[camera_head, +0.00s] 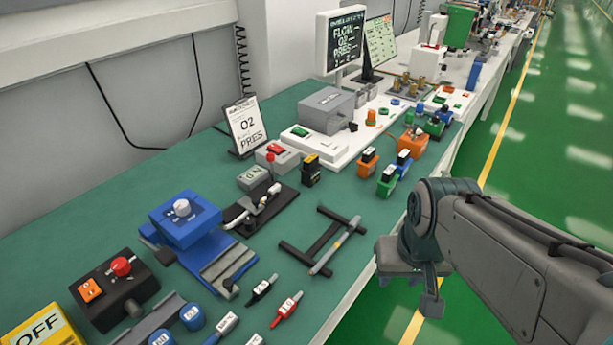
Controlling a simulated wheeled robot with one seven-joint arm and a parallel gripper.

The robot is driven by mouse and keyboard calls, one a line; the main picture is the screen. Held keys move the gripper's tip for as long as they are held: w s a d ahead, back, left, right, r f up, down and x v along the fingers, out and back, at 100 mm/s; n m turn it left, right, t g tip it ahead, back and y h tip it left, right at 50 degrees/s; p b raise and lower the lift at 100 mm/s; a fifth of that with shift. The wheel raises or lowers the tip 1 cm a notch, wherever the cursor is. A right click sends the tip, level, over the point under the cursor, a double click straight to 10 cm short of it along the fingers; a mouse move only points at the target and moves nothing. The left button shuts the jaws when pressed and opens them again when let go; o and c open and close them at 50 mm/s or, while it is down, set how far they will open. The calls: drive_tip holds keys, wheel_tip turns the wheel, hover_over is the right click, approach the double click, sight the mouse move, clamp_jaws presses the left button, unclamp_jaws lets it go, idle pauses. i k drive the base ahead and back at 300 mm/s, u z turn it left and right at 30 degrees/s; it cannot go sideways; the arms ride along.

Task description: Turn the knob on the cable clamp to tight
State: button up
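A blue box with a pale round knob (182,207) on its sloped top stands on the left part of the green bench. It looks like the cable clamp (190,232), with a grey and blue slotted base (222,262) at its front right. The knob's marks are too small to read. My gripper (410,285) hangs beyond the bench's right edge, far to the right of the blue box. It points down, its fingers look apart, and nothing shows between them.
A black box with a red button (121,267) and a yellow OFF block (42,330) stand left of the clamp. A metal toggle clamp (262,205) stands close on its right. A black frame with a pen (325,243) lies toward my gripper. Several markers lie in front.

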sight(249, 223)
drive_tip(key=z, duration=0.25)
drive_tip(key=k, duration=1)
drive_tip(key=u, duration=0.8)
drive_tip(key=i, duration=0.5)
drive_tip(key=u, duration=0.05)
